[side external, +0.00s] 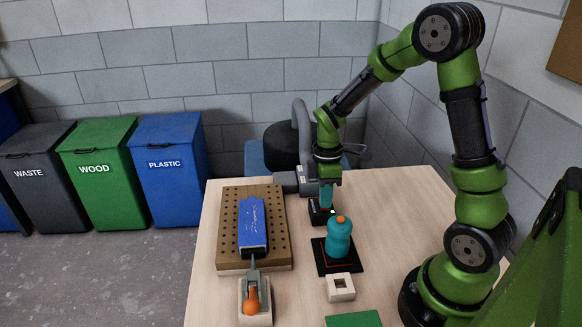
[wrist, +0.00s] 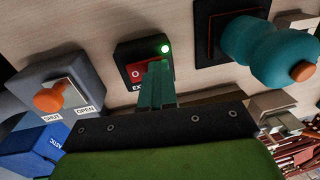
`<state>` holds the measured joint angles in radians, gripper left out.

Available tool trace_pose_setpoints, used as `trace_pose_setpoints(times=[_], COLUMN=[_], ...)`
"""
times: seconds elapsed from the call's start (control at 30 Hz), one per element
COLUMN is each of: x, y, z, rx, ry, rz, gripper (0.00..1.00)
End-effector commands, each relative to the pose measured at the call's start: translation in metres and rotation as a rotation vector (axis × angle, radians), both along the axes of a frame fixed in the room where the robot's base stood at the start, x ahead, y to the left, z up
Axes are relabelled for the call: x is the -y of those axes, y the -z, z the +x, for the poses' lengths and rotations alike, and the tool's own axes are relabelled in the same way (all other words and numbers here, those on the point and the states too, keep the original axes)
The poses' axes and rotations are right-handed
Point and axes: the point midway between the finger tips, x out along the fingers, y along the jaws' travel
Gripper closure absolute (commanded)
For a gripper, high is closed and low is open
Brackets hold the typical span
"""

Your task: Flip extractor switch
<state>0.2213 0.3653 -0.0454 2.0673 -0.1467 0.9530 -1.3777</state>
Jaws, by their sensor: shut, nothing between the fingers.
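The extractor switch is a small black box (side external: 318,214) on the table, with a red rocker (wrist: 135,72) and a lit green lamp (wrist: 165,48) in the wrist view. My gripper (side external: 326,204) points down at the box from above, its teal fingers shut together with nothing between them. In the wrist view the fingertips (wrist: 154,66) overlap the right part of the rocker. I cannot tell whether they touch it. The fingers hide part of the rocker and the label on the box's front.
A teal bottle (side external: 339,238) with an orange cap stands close beside the switch. A grey gate (wrist: 55,88) marked SHUT and OPEN, with an orange knob, is on its other side. A blue batten (side external: 252,224) lies on a perforated board (side external: 228,252). A toggle clamp (side external: 251,300) stands in front.

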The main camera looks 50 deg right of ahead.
Motion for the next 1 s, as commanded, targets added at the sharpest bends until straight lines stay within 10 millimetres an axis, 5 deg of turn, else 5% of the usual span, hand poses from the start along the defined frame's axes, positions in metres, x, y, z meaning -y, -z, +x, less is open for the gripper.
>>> trace_pose_setpoints(times=[0.77, 1.0], x=[0.011, 0.009], y=[-0.005, -0.037], z=[0.011, 0.009], rx=[0.0, 0.007], ry=[-0.002, -0.003], rz=[-0.001, -0.002], gripper=[1.0, 1.0])
